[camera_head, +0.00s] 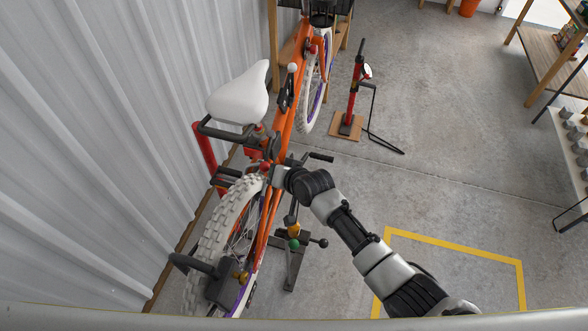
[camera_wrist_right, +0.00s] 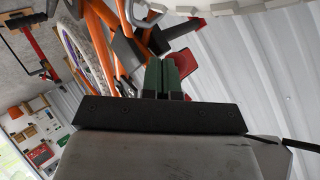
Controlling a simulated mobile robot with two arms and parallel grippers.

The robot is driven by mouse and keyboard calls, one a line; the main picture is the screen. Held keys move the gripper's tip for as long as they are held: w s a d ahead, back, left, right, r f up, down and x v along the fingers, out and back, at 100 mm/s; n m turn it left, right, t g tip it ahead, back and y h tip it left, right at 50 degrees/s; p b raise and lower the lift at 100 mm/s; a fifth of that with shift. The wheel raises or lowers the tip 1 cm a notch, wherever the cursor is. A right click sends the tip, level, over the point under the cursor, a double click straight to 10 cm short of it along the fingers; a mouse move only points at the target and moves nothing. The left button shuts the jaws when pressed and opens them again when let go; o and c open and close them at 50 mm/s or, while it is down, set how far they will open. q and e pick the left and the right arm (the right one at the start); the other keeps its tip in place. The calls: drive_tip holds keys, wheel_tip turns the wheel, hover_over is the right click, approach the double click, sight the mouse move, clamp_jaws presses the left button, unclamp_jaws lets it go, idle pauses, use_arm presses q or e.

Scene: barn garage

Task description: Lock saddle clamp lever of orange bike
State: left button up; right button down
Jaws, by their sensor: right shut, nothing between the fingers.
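The orange bike (camera_head: 282,118) stands along the corrugated wall, with a white saddle (camera_head: 240,96) and knobby white tyres. My right arm reaches in from the lower right. Its gripper (camera_head: 272,172) is just below the saddle, beside the orange frame and above the rear wheel (camera_head: 225,225). In the right wrist view the green fingers (camera_wrist_right: 163,76) are together and empty, close to the orange frame tubes (camera_wrist_right: 103,40). A black part with a red end (camera_wrist_right: 178,32) lies just beyond the fingertips. I cannot tell surely which part is the saddle clamp lever. My left gripper is not in view.
A red floor pump (camera_head: 353,95) stands on a wooden base to the right of the bike. A black stand (camera_head: 290,262) is beside the rear wheel. The metal wall (camera_head: 90,130) is close on the left. Open concrete floor lies to the right.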

drive_tip(key=shift+s+a, duration=0.15)
drive_tip(key=shift+a, duration=0.65)
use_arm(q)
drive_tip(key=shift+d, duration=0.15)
use_arm(e)
drive_tip(key=shift+f, duration=0.1)
